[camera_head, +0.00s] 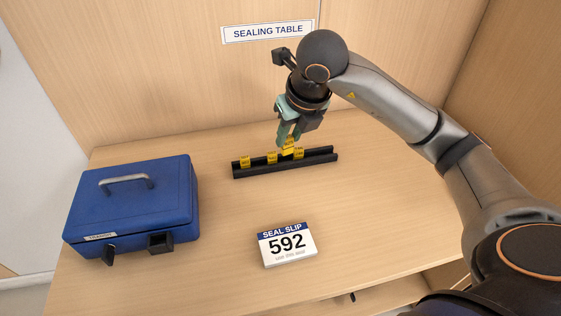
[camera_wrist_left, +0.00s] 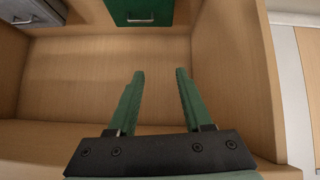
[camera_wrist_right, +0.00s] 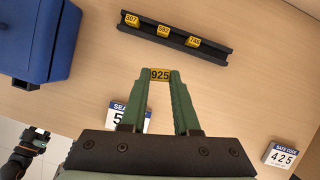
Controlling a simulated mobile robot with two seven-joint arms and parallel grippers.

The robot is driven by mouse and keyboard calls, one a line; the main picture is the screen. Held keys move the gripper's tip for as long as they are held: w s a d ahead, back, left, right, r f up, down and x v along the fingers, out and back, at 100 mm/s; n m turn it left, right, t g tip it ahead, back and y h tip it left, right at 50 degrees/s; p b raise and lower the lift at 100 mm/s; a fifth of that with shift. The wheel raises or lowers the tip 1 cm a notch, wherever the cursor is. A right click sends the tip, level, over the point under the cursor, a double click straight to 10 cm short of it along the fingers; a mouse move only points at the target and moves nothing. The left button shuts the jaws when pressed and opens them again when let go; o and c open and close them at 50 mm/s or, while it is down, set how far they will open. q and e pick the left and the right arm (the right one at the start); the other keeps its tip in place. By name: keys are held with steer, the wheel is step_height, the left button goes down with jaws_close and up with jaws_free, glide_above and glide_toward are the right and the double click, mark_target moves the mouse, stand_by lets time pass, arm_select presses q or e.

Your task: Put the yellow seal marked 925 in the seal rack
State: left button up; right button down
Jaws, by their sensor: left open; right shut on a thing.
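The yellow seal marked 925 (camera_wrist_right: 159,74) is between the fingertips of my right gripper (camera_head: 287,143), which is shut on it. In the head view the held seal overlaps the black seal rack (camera_head: 320,158). In the right wrist view the rack (camera_wrist_right: 216,56) lies beyond the seal, with bare table between them in the picture. Three other yellow seals stand in the rack, at its left (camera_wrist_right: 131,20), middle (camera_wrist_right: 163,31) and right (camera_wrist_right: 194,42); their numbers are small. My left gripper (camera_wrist_left: 160,73) is open and empty, and is outside the head view.
A blue box (camera_head: 135,200) with a grey handle stands at the left. A seal slip reading 592 (camera_head: 287,244) stands in front of the rack. A safe code card reading 425 (camera_wrist_right: 283,153) shows in the right wrist view. My left gripper faces a wooden compartment holding a green box (camera_wrist_left: 140,8).

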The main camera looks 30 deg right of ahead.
steer(key=shift+w+d+r+m+h, duration=0.2)
steer(key=shift+w+m, duration=0.1)
steer(key=shift+m, duration=0.25)
steer(key=shift+w+d+r+m+h, duration=0.15)
steer(key=shift+w+m+h, duration=0.1)
steer(key=shift+m, duration=0.3)
steer(key=shift+w+d+b, duration=0.1)
steer(key=shift+d+b, duration=0.1)
steer(key=shift+b, duration=0.1)
steer(key=shift+m, duration=0.3)
steer(key=w+d+f, duration=0.1)
steer(key=d+f, duration=0.1)
steer(key=d, duration=0.2)
steer(key=d+f+b, duration=0.1)
steer(key=d+f, duration=0.2)
steer(key=d, duration=0.1)
steer(key=w+d+f, duration=0.1)
steer(key=d+f, duration=0.2)
steer(key=d, duration=0.1)
steer(key=shift+w+f, duration=0.15)
steer(key=shift+w, duration=0.2)
steer(key=shift+w+d+f+b, duration=0.15)
steer(key=shift+d+f+b, duration=0.25)
steer(key=shift+f, duration=0.2)
steer(key=f, duration=0.3)
steer(key=shift+d+f, duration=0.15)
steer(key=shift+d, duration=0.05)
arm_select(q)
steer(key=shift+x, duration=1)
